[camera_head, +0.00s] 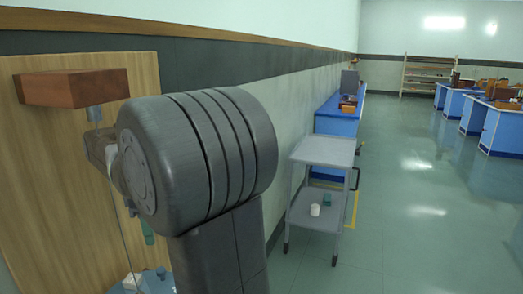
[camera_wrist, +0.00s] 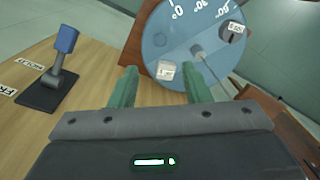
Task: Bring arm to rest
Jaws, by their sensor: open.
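My gripper (camera_wrist: 160,82) is open in the wrist view, with its two green fingers apart and nothing held between them. Beyond the fingers is a round blue plate (camera_wrist: 188,22) with angle marks. A small white block (camera_wrist: 167,72) on the plate shows between the fingers; I cannot tell how far it is from them. In the head view, my large grey arm link fills the left middle and hides most of the gripper. My arm is stretched out over the wooden bench.
A wooden block (camera_head: 72,87) stands close to my arm. A blue switch on a black base (camera_wrist: 62,62) is on the bench at left. A grey cart (camera_head: 323,152) stands right of my arm. Blue benches (camera_head: 491,118) are far right; open floor lies between.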

